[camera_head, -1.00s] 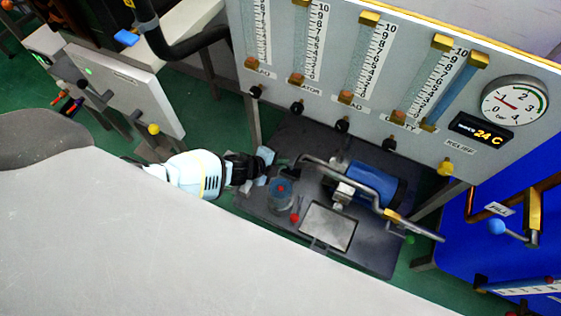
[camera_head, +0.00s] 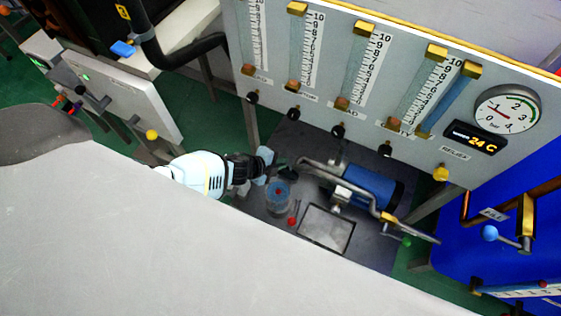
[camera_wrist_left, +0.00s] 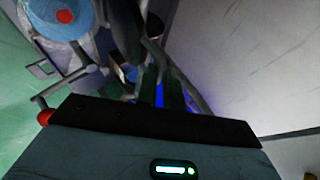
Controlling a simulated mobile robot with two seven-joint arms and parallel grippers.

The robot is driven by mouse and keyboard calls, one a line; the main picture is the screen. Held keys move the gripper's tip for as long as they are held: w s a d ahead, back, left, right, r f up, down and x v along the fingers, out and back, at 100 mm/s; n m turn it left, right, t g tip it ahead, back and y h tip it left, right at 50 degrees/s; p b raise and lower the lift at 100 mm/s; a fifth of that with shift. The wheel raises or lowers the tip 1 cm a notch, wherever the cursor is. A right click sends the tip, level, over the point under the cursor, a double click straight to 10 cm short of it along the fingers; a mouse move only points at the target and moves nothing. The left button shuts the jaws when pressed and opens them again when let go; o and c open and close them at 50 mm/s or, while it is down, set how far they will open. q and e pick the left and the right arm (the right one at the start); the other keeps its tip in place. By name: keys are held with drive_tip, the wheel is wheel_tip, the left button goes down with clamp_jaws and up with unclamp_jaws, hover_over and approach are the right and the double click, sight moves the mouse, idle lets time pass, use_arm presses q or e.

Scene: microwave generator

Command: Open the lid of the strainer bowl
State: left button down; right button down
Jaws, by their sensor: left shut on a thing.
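The strainer bowl (camera_head: 279,207) is a small clear bowl on the dark low platform. Its lid (camera_head: 279,190) is a blue disc with a red centre. The lid also shows at the upper left of the left wrist view (camera_wrist_left: 60,28). My left gripper (camera_head: 270,167) comes in from the left, right at the lid's far edge, and is shut on the lid. Its fingers hide the exact point of contact. How far the lid stands open I cannot tell. My right gripper is in no view.
A blue cylinder (camera_head: 366,188) with a bent metal pipe lies right of the bowl. A red ball (camera_head: 292,221) and a dark-framed plate (camera_head: 326,229) are in front. The gauge panel (camera_head: 470,108) stands behind. A large grey surface (camera_head: 150,240) fills the foreground.

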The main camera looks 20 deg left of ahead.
use_arm(q)
drive_tip(key=c, duration=1.7)
unclamp_jaws()
drive_tip(key=shift+w+r, duration=0.15)
drive_tip(key=shift+r, duration=0.05)
drive_tip(key=shift+o, duration=0.8)
drive_tip(key=shift+f, duration=0.1)
drive_tip(key=p+v, duration=0.3)
drive_tip(key=v, duration=0.5)
drive_tip(key=shift+p, duration=0.4)
drive_tip(key=shift+d, duration=0.1)
